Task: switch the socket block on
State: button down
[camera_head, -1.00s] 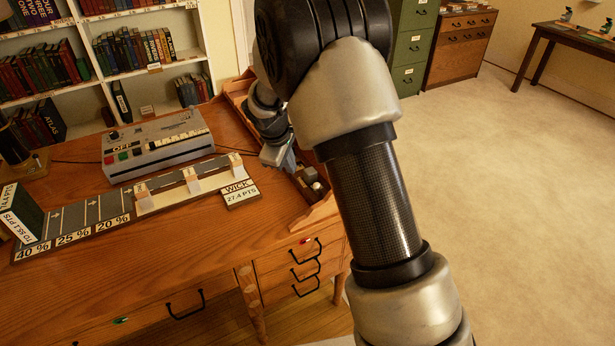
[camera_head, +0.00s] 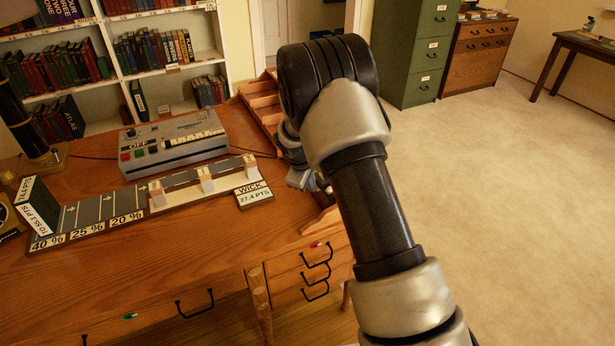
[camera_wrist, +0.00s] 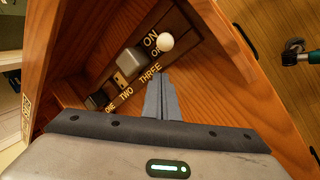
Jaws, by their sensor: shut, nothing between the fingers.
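The socket block (camera_wrist: 112,88) lies in a wooden compartment in the wrist view, marked ONE, TWO and THREE. A grey plug-like block (camera_wrist: 131,61) sits near THREE, and a dark one (camera_wrist: 97,100) by ONE. A round white switch knob (camera_wrist: 165,42) stands at the ON/OFF end, partly covering the lower word. My gripper (camera_wrist: 160,80) is shut and empty, its fingertips by the word THREE, apart from the knob in the picture. In the head view my gripper (camera_head: 303,180) is at the desk's right end; my arm hides the block there.
The compartment's wooden wall (camera_wrist: 258,80) rises close on the right. On the desk (camera_head: 150,275) stand a grey control box (camera_head: 172,140) and a slotted track (camera_head: 205,185) with a WICK sign (camera_head: 254,194). Carpet at right is open.

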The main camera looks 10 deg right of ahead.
jog(key=s+d, duration=0.1)
jog(key=s+d+r, duration=0.1)
jog(key=shift+s+d+r, duration=0.2)
jog(key=shift+d+r, duration=0.1)
jog(key=shift+d, duration=0.1)
jog(key=shift+r+p, duration=0.15)
jog(key=shift+p, duration=0.25)
jog(key=shift+d+r+p, duration=0.1)
jog(key=shift+p, duration=0.2)
jog(key=shift+w+d+y, duration=0.1)
jog(key=shift+y, duration=0.2)
